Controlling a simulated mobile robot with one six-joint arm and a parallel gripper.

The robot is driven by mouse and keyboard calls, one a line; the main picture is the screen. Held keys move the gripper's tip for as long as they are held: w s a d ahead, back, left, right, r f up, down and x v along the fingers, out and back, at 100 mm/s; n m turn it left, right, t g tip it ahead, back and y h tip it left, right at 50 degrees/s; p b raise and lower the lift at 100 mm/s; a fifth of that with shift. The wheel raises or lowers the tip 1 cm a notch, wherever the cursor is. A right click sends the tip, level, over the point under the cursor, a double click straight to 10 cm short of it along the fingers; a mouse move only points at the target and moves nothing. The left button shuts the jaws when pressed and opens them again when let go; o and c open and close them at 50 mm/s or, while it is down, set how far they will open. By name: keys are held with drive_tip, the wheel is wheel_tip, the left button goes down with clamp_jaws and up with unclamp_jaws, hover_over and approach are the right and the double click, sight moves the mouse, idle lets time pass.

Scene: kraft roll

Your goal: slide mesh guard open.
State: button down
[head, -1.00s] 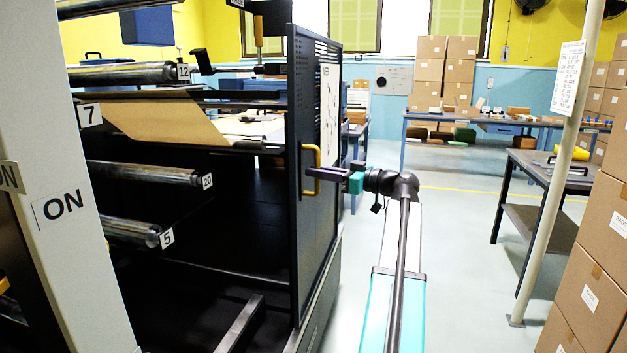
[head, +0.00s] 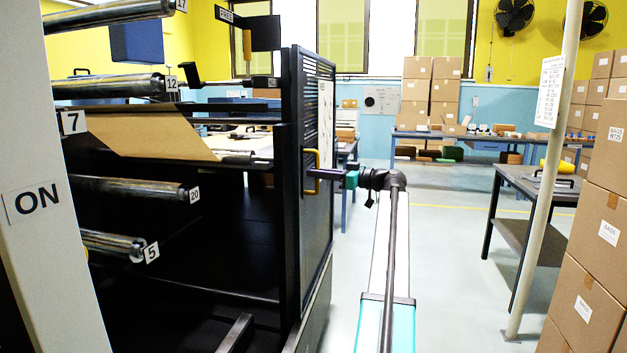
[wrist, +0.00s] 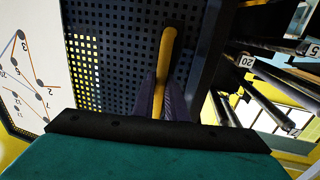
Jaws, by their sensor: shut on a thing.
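The mesh guard (head: 322,235) is a dark upright panel at the right end of the roller machine. Its yellow bar handle (head: 316,158) stands on the face towards my arm. My gripper (head: 313,173) is shut on this handle, with my arm reaching in from the lower right. In the wrist view, the yellow handle (wrist: 167,45) runs down between the two purple fingers of my gripper (wrist: 160,98). The perforated guard (wrist: 112,50) lies behind it. The fingers hide the handle's lower part. A dark post (head: 287,220) shows just left of the guard.
Numbered rollers (head: 130,187) and a brown paper web (head: 150,133) are in the machine on the left. A cream pole (head: 540,190), a dark side table (head: 535,200) and stacked cartons (head: 595,220) stand on the right. The floor (head: 450,260) between is clear.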

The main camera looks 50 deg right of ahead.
drive_tip(key=shift+w+d, duration=0.25)
drive_tip(key=shift+d, duration=0.35)
drive_tip(key=c, duration=1.8)
unclamp_jaws()
drive_tip(key=shift+o, duration=0.2)
drive_tip(key=shift+s, duration=0.15)
drive_tip(key=p+v, duration=0.1)
drive_tip(key=v, duration=1.2)
drive_tip(key=shift+s, duration=0.3)
drive_tip(key=shift+d, duration=0.1)
